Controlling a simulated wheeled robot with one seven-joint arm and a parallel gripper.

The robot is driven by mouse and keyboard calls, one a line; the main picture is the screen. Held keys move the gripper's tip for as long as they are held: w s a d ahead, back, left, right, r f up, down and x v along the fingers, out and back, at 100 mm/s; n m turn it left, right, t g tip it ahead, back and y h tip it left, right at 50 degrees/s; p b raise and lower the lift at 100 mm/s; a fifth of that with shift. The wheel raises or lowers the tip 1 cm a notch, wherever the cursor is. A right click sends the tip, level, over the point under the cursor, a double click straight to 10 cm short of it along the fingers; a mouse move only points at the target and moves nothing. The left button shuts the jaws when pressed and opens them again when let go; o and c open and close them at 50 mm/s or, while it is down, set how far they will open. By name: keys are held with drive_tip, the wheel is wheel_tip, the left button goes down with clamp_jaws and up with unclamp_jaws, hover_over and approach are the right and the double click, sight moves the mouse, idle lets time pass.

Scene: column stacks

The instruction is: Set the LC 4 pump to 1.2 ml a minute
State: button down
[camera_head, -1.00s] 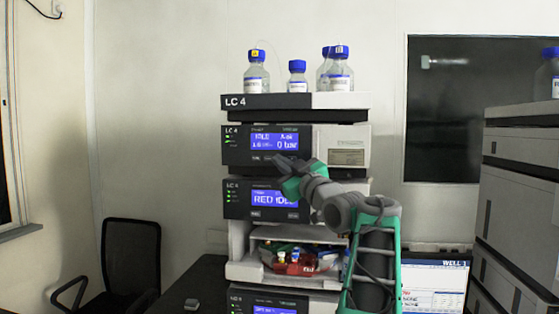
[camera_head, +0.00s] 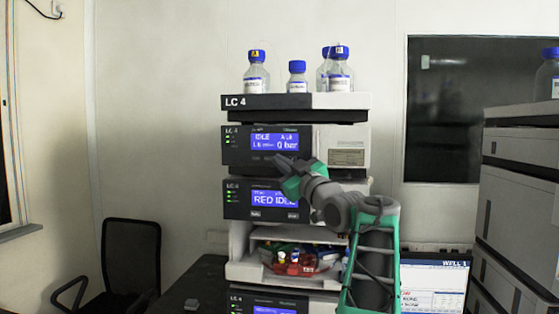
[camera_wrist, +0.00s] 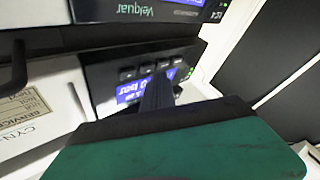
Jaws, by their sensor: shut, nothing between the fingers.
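The LC 4 pump (camera_head: 240,150) is the second module down in the stack, with a blue screen (camera_head: 275,142) that reads IDLE and 0 bar; the flow digits are too blurred to read surely. My gripper (camera_head: 279,160) is shut and empty, its fingertips at the lower edge of that screen. In the wrist view the fingers (camera_wrist: 158,93) are in front of the pump's dark panel (camera_wrist: 100,90), close to a row of small dark buttons (camera_wrist: 146,70) and covering part of the screen (camera_wrist: 128,92). I cannot tell whether they touch a button.
Capped bottles (camera_head: 297,77) stand on the top tray. A module with another blue screen (camera_head: 273,199) reading RED IDLE is just below the pump. An open compartment (camera_head: 295,258) with vials is lower.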

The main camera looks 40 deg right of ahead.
drive_tip(key=shift+w+d, duration=0.15)
drive_tip(key=shift+w+d, duration=0.25)
drive_tip(key=shift+d, duration=0.05)
idle(0.7)
drive_tip(key=shift+s+a+f, duration=0.1)
drive_tip(key=shift+s+a+b, duration=0.45)
drive_tip(key=shift+a+b, duration=0.1)
drive_tip(key=shift+b, duration=0.25)
drive_tip(key=s+a+b, duration=0.1)
drive_tip(key=a+b, duration=0.1)
drive_tip(key=s+a+b, duration=0.2)
idle(0.4)
